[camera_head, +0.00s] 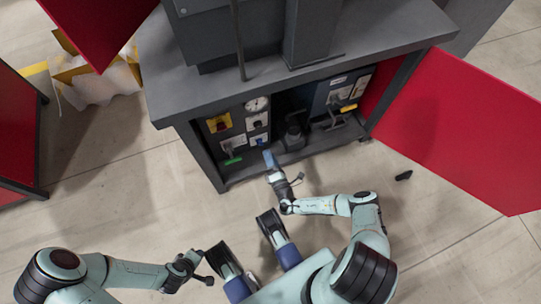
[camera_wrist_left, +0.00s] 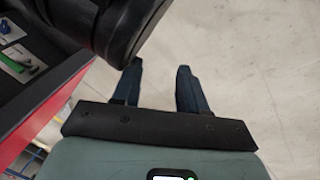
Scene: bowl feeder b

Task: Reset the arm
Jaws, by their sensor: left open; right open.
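My right arm reaches forward in the head view. Its gripper (camera_head: 270,160) is at the front of the open cabinet (camera_head: 205,150), near the lower edge of the opening. It is open, with nothing seen in it; the gap between its fingers is hard to make out from above. My left arm is bent low on the left in the head view, with its wrist in front of my base and its fingers not clear there. In the left wrist view the left gripper (camera_wrist_left: 160,85) is open and empty, with its two dark fingers apart over pale floor.
The cabinet holds a panel with a yellow-and-red switch (camera_head: 219,122), a gauge and a green handle (camera_head: 233,161). A red door (camera_head: 460,130) stands open at right. A small black object (camera_head: 403,175) lies on the floor. A box (camera_head: 95,80) stands at left. Floor before the cabinet is mostly clear.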

